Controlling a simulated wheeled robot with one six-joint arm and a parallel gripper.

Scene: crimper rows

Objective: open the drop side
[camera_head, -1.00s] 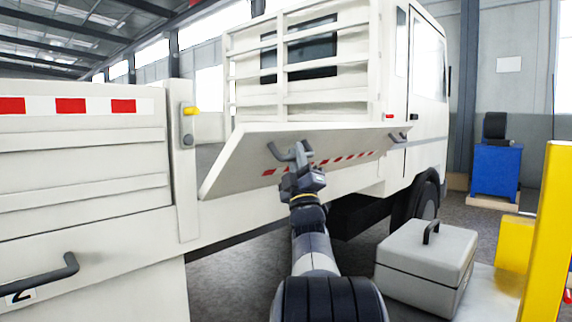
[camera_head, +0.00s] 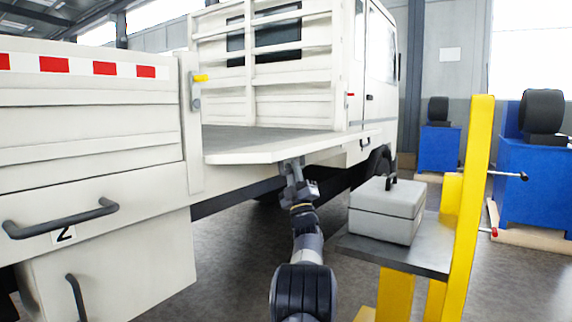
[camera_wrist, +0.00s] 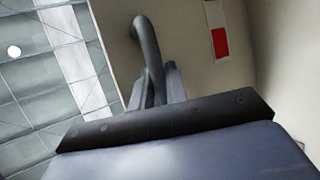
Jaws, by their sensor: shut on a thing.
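The drop side (camera_head: 272,148) of the truck bed is a white panel, folded down to about level and seen nearly edge-on in the head view. Its outer face, with a red and white strip, shows in the wrist view (camera_wrist: 185,50). My gripper (camera_head: 294,172) is below the panel's outer edge and shut on the drop side's dark handle (camera_wrist: 147,45). In the wrist view the handle's bar runs down between the fingers. In the head view the handle is mostly hidden by the panel and my gripper.
A post with a yellow latch (camera_head: 200,78) stands at the panel's left, beside a closed side panel (camera_head: 90,110). A grey toolbox (camera_head: 386,210) rests on a dark platform (camera_head: 425,255) with a yellow post (camera_head: 478,150) at right. Open floor lies below the panel.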

